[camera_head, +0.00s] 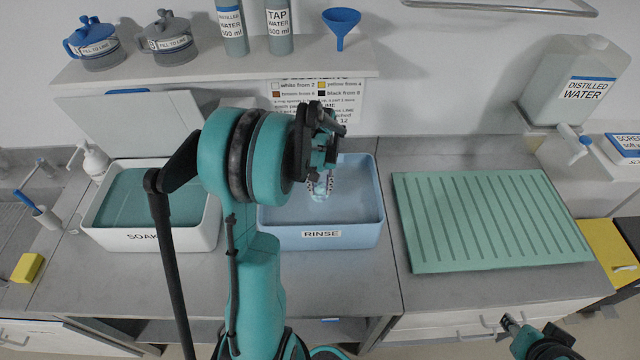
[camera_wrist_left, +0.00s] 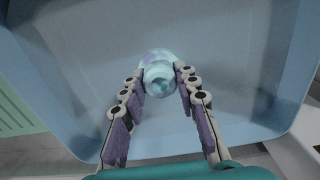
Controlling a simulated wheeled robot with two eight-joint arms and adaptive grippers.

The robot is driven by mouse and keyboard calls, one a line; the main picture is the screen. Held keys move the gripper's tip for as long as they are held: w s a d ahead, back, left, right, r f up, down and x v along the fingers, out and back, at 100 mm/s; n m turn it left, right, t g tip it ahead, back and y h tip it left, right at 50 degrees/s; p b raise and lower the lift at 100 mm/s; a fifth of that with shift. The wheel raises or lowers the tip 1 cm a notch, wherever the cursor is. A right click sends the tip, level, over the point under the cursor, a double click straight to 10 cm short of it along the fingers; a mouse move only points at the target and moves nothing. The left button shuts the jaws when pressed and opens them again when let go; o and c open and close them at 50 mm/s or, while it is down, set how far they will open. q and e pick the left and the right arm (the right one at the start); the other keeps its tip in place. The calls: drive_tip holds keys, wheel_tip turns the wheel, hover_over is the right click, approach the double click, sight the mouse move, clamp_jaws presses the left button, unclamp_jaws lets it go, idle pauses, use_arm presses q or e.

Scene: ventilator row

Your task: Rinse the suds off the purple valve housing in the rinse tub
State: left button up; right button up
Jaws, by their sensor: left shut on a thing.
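My left gripper (camera_head: 320,188) is over the blue tub labelled RINSE (camera_head: 372,232), with my arm covering part of the tub. In the left wrist view, the two fingers of my left gripper (camera_wrist_left: 162,90) are shut on the sides of the valve housing (camera_wrist_left: 160,72). The housing is a small rounded piece, pale bluish with purple tints, and looks coated in suds. In the head view only a small pale part of the housing shows between the fingers. I cannot tell whether it touches the water. My right gripper (camera_head: 510,325) is at the lower right, near a drawer handle; its jaws are unclear.
A white SOAK tub (camera_head: 208,238) stands left of the rinse tub. A green ribbed drying mat (camera_head: 490,220) lies empty to the right. A distilled water container (camera_head: 575,80) with a tap stands at the back right. A shelf (camera_head: 210,65) with jugs, bottles and a blue funnel (camera_head: 341,22) runs behind.

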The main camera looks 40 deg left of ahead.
sight(320, 186)
use_arm(q)
drive_tip(key=shift+f+b, duration=1.85)
drive_tip(key=shift+f, duration=1.25)
drive_tip(key=shift+r+p, duration=5.15)
drive_tip(key=shift+r, duration=2.35)
wheel_tip(320, 186, up, 4)
drive_tip(key=p, duration=0.2)
drive_tip(key=shift+p, duration=0.3)
drive_tip(key=shift+s+f, duration=0.1)
